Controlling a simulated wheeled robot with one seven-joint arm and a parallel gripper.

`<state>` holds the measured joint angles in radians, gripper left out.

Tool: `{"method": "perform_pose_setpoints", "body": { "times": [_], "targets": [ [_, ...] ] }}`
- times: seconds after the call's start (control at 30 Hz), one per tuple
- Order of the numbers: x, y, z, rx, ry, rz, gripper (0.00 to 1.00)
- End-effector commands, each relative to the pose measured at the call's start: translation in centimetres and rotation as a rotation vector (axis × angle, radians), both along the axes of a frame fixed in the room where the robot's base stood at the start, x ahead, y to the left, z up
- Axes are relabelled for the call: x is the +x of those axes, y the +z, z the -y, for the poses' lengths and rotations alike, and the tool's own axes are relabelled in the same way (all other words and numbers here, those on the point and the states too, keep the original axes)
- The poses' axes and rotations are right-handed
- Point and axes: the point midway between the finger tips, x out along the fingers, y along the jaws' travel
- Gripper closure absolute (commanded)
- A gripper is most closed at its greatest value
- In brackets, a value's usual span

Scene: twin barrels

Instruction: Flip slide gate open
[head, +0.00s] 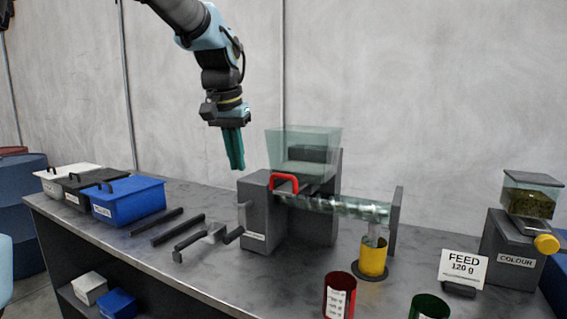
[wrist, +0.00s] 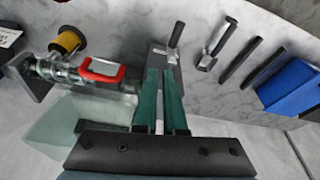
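The slide gate shows as a red handle (head: 285,183) at the foot of the clear hopper (head: 302,147), beside the clear auger tube (head: 345,207). In the wrist view the red handle (wrist: 103,72) lies left of my fingers. My gripper (head: 236,166) hangs with teal fingers pointing down, above and left of the feeder's grey block (head: 258,215). In the wrist view a narrow gap shows between the fingers (wrist: 161,72), and nothing is held. The gripper is apart from the handle. The handle's attachment to the gate is too small to make out.
A yellow cup (head: 373,261) stands under the tube's outlet. A hand crank (head: 232,235) sticks out from the grey block. Dark bars (head: 178,229) and lidded bins, including a blue one (head: 128,200), lie left. Red and green cups stand in front. Air around my gripper is clear.

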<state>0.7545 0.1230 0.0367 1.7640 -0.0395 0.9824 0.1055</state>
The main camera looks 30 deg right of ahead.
Motion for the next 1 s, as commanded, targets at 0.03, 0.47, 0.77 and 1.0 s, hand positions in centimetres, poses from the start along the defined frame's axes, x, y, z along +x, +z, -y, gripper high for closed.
{"method": "perform_pose_setpoints", "body": {
  "times": [0.03, 0.47, 0.77, 1.0],
  "targets": [
    [-0.9, 2.0, 2.3, -0.009, -0.052, 0.010, 0.99],
    [-4.5, 7.2, 7.8, -0.026, -0.195, 0.026, 1.00],
    [-4.4, 6.8, 7.8, -0.025, -0.193, 0.026, 1.00],
    [-3.9, 3.8, 8.6, -0.023, -0.193, 0.022, 1.00]
  ]
}}
